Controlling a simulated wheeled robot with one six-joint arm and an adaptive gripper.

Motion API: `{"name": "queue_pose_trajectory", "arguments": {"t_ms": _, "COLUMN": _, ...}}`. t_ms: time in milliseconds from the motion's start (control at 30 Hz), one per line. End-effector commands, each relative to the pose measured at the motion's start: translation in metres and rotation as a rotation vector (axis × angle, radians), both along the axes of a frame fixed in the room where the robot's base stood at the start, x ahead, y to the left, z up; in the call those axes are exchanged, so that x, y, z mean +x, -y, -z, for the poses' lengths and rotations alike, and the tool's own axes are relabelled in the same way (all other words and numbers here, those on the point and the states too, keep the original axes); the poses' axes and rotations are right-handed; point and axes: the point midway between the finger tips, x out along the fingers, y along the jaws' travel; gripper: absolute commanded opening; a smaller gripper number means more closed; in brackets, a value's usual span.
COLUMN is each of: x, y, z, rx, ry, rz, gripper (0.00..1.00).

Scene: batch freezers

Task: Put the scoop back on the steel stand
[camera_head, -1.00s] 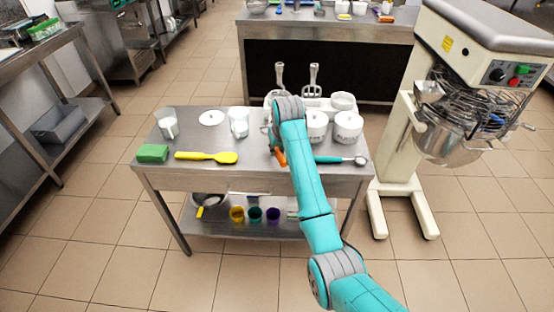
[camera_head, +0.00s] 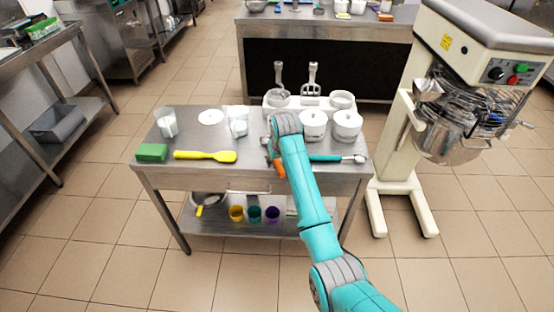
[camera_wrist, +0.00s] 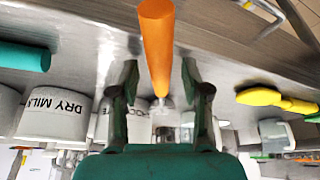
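A tool with an orange handle (camera_wrist: 157,45) lies between the two fingers of my open gripper (camera_wrist: 160,80) in the wrist view, with a visible gap on both sides. Its far end is hard to make out. In the head view my arm partly covers its orange handle (camera_head: 278,168). A scoop-like tool with a teal handle (camera_head: 325,158) and round metal head (camera_head: 360,158) lies to the right of my arm. Its handle also seems to show in the wrist view (camera_wrist: 22,56). The steel table (camera_head: 190,176) carries these tools; I cannot tell whether it is the named stand.
A yellow spatula (camera_head: 205,156) and green sponge (camera_head: 152,152) lie at left. A mixer (camera_head: 400,150) stands right of the table.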

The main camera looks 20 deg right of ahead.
Motion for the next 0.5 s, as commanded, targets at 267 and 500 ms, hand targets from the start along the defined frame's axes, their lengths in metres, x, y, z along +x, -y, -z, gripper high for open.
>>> {"name": "queue_pose_trajectory", "arguments": {"t_ms": 267, "x": 0.0, "y": 0.0, "z": -0.002, "rx": 0.0, "ry": 0.0, "rz": 0.0, "gripper": 0.48}}
{"name": "queue_pose_trajectory", "arguments": {"t_ms": 500, "x": -0.01, "y": 0.0, "z": -0.028, "rx": 0.0, "ry": 0.004, "rz": 0.0, "gripper": 0.48}}
